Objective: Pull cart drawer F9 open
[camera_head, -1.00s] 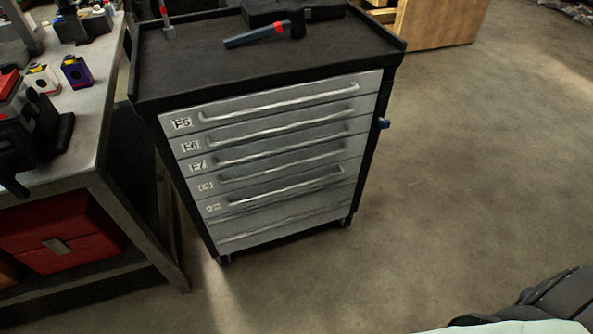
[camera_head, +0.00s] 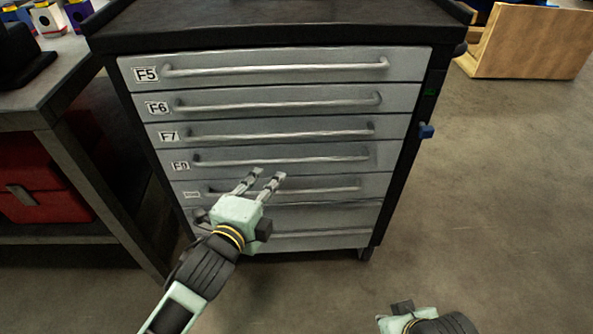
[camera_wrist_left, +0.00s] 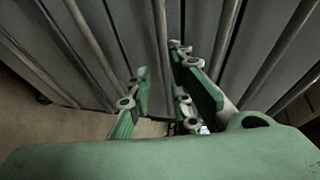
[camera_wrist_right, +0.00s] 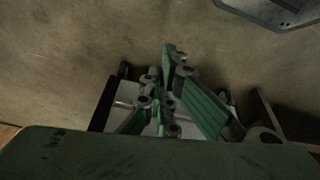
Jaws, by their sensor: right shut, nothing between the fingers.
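The grey tool cart (camera_head: 270,35) has a stack of drawers with bar handles, all flush in the head view. Labels F5, F6 and F7 are readable; the fourth label is blurred. The fifth drawer (camera_head: 374,187), the F9 place by order, has a label too small to read and a bar handle (camera_head: 320,188). My left gripper (camera_head: 266,175) is open and empty in front of the fourth and fifth drawers, its fingers overlapping the handle. In the left wrist view a handle bar (camera_wrist_left: 161,30) lies just beyond the fingers; contact is unclear. My right gripper (camera_wrist_right: 168,60) is shut and empty, low at the right.
A workbench (camera_head: 60,80) with a red box (camera_head: 45,195) below stands close on the cart's left. A blue piece (camera_head: 426,131) sticks out from the cart's right side. A wooden crate (camera_head: 525,42) stands at the back right. The floor on the right is clear.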

